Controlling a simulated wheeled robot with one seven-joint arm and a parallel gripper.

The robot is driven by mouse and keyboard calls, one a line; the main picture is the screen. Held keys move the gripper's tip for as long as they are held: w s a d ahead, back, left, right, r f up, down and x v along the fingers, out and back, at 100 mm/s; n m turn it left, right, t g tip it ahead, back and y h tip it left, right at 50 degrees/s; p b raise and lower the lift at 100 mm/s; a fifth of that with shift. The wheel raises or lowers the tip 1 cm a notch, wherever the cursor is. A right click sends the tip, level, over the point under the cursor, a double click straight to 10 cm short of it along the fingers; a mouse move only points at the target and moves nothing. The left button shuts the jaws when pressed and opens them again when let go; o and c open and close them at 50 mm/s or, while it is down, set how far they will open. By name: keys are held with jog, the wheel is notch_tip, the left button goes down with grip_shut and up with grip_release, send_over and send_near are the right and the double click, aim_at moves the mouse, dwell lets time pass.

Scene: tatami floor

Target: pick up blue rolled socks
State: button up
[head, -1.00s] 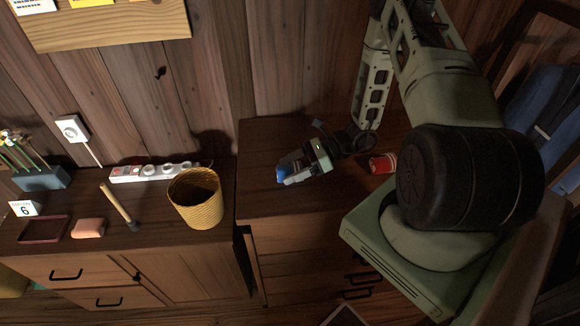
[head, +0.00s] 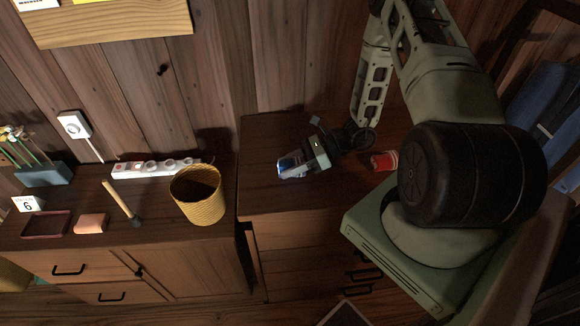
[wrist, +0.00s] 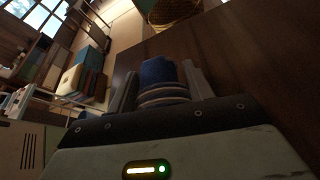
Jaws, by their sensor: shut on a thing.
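The blue rolled socks (wrist: 158,72) sit between the two fingers of my gripper (wrist: 160,80) in the wrist view, with a pale banded part nearer the palm. In the head view my gripper (head: 292,168) is over the right-hand dark wooden cabinet top, shut on the socks (head: 287,162), which show as a small blue patch partly hidden by the fingers. I cannot tell whether the socks touch the cabinet top.
A red cup (head: 383,161) lies right of my gripper. A yellow woven basket (head: 199,197) stands to the left, with a power strip (head: 155,167), a mallet (head: 122,201), a pink block (head: 91,223) and a dark tray (head: 46,224) beyond. The cabinet top before my gripper is clear.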

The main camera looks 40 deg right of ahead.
jog(key=shift+r+b, duration=0.35)
jog(key=shift+r, duration=0.25)
jog(key=shift+s+a+r+b, duration=0.15)
jog(key=shift+s+r+b, duration=0.1)
jog(key=shift+r+b, duration=0.45)
jog(key=s+a+b, duration=0.1)
jog(key=s+a, duration=0.1)
jog(key=s+a+b, duration=0.1)
jog(key=s, duration=0.2)
jog(key=s+a+b, duration=0.1)
jog(key=s+a, duration=0.1)
jog(key=s, duration=0.1)
jog(key=shift+s+a+b, duration=0.2)
jog(key=shift+a+b, duration=0.15)
jog(key=shift+b, duration=0.05)
jog(key=s+a+p, duration=0.4)
jog(key=s+p, duration=0.2)
jog(key=p, duration=0.2)
jog(key=shift+r, duration=0.25)
